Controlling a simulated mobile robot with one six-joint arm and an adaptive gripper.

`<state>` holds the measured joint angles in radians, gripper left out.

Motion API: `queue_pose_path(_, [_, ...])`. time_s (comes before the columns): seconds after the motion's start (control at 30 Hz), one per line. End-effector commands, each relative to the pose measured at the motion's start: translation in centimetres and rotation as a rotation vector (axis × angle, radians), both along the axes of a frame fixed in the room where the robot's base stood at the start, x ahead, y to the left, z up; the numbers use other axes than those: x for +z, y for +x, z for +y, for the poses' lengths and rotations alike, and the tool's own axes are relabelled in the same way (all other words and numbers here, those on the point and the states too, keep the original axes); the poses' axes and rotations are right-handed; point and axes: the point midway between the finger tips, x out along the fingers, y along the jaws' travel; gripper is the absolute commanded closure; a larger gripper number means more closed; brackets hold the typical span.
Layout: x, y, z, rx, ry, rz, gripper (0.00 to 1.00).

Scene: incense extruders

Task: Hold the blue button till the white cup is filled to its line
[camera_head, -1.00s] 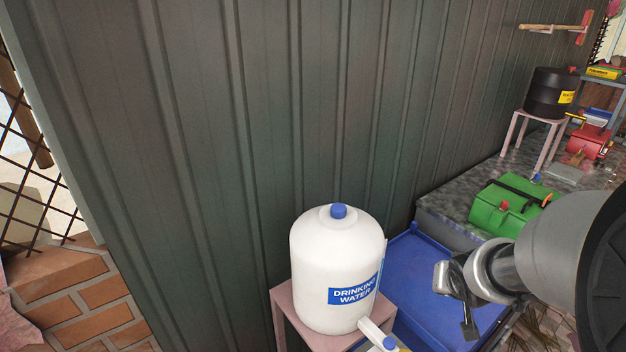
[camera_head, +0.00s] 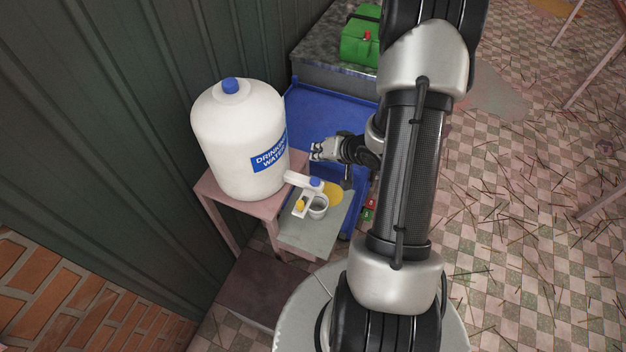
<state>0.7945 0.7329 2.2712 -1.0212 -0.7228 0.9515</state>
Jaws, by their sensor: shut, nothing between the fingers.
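A white water jug (camera_head: 235,140) with a "DRINKING WATER" label stands on a pinkish stand. Its white spout (camera_head: 298,179) points right and carries a blue button (camera_head: 316,183) near its end. A small white cup (camera_head: 318,205) stands just below the spout's end on a grey-green shelf; its line and water level are too small to make out. My gripper (camera_head: 316,150) is shut and empty, behind and above the button in the picture, apart from it and pointing left toward the jug.
The pinkish stand (camera_head: 212,188) bears the jug; the lower shelf (camera_head: 305,238) also holds a yellow disc (camera_head: 334,191) and a small yellow-topped item (camera_head: 300,205). A blue bin (camera_head: 315,108) lies behind. A ribbed wall (camera_head: 120,130) closes the left side.

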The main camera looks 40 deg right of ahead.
Motion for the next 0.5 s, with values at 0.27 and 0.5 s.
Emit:
queue_pose_path(0.27, [-0.4,0.0,0.0,0.001,-0.002,0.001,1.0])
queue_pose_path(0.5, [-2.5,0.0,0.0,0.001,-0.002,0.002,1.0])
